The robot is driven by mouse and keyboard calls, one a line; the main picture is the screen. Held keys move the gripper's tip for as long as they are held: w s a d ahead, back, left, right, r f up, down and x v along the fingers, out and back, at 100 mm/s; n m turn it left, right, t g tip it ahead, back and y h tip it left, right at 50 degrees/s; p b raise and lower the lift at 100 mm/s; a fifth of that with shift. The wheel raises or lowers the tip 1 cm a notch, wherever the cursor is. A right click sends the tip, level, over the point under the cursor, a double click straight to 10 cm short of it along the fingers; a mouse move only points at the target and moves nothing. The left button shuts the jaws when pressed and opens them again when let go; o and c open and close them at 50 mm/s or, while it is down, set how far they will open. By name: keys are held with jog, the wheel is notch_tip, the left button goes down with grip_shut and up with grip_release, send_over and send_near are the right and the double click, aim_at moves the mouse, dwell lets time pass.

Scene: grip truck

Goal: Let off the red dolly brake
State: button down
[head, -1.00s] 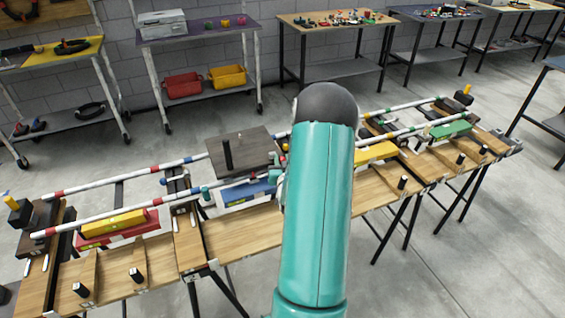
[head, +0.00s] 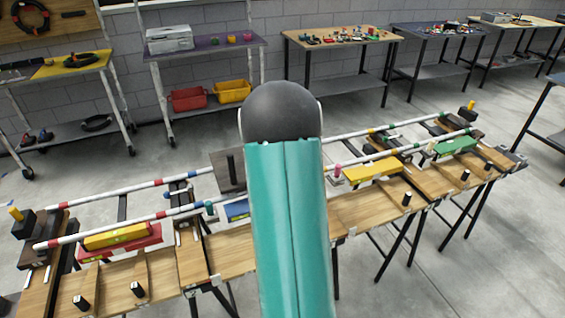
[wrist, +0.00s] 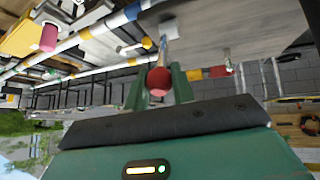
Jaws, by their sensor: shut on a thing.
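In the wrist view a red ball knob (wrist: 159,82) sits between the two green fingers of my gripper (wrist: 159,92), which is shut on it. A thin lever stem (wrist: 163,48) runs from the knob toward the pale rail. In the head view my teal arm hides the gripper and the knob. The dark dolly platform (head: 228,170) with a black post shows just left of my arm, over the track. Its right part is hidden, and I cannot tell how the brake lever stands.
White banded rails (head: 130,185) run along a long wooden bench (head: 228,253). A pink peg (head: 336,173) and a yellow block (head: 373,170) stand right of my arm. A red block with a yellow bar on it (head: 115,236) lies at the left. Tables line the back wall.

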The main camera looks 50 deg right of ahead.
jog(key=shift+w+d+r+g+y, duration=0.1)
jog(key=shift+w+d+g+y, duration=0.25)
jog(key=shift+w+g+y, duration=0.3)
jog(key=shift+w+d+r+g+y, duration=0.1)
jog(key=shift+w+d+g+y, duration=0.25)
jog(key=shift+w+g, duration=0.35)
jog(key=shift+s, duration=0.15)
jog(key=c, duration=1.2)
grip_release()
jog(key=shift+c, duration=0.2)
jog(key=v, duration=1.3)
jog(key=shift+r, duration=0.4)
jog(key=shift+a, duration=0.15)
